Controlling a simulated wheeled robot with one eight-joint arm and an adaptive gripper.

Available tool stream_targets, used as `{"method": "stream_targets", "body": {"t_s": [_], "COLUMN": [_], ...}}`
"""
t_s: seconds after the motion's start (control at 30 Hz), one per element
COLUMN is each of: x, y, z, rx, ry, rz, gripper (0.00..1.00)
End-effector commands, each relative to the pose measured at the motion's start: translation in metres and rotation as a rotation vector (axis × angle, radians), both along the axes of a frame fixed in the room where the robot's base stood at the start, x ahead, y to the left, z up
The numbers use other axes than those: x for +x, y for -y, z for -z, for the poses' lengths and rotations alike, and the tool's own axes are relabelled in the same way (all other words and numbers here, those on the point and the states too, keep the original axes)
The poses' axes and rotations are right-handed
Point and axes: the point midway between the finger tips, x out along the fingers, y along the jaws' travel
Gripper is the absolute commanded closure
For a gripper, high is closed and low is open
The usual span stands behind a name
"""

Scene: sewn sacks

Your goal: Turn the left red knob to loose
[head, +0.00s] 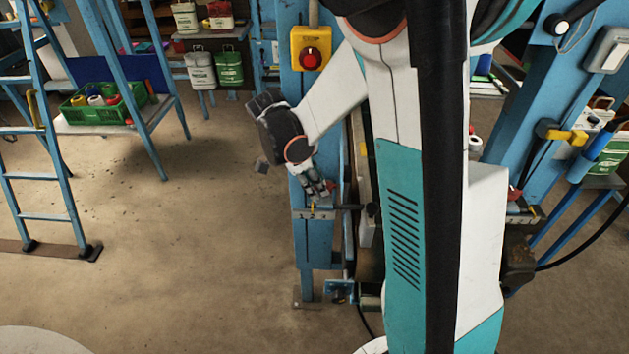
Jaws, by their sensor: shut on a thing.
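My gripper (321,190) points down at a small bracket (313,213) on the left blue post, with its fingers closed at the left red knob (332,187). Only a small bit of red shows beside the fingertips; the rest of the knob is hidden by them. How far the knob is turned cannot be told. A second red knob (514,193) sits on a similar bracket on the right, partly hidden by my arm.
A yellow box with a red button (311,61) is on the left post above my gripper. A blue ladder (43,140) and a shelf with a green crate (103,105) stand at the left. A black hose (590,240) hangs at the right. The left floor is clear.

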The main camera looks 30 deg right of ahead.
Motion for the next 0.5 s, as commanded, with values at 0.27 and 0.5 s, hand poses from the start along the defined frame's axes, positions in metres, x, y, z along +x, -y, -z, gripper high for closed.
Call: {"method": "stream_targets", "body": {"t_s": [0.27,0.5], "x": [-0.009,-0.015], "y": [-0.002,-0.002], "z": [0.0,0.0], "rx": [0.001,0.001], "ry": [0.001,0.001], "rz": [-0.26,-0.487], "gripper": [0.95,0.95]}}
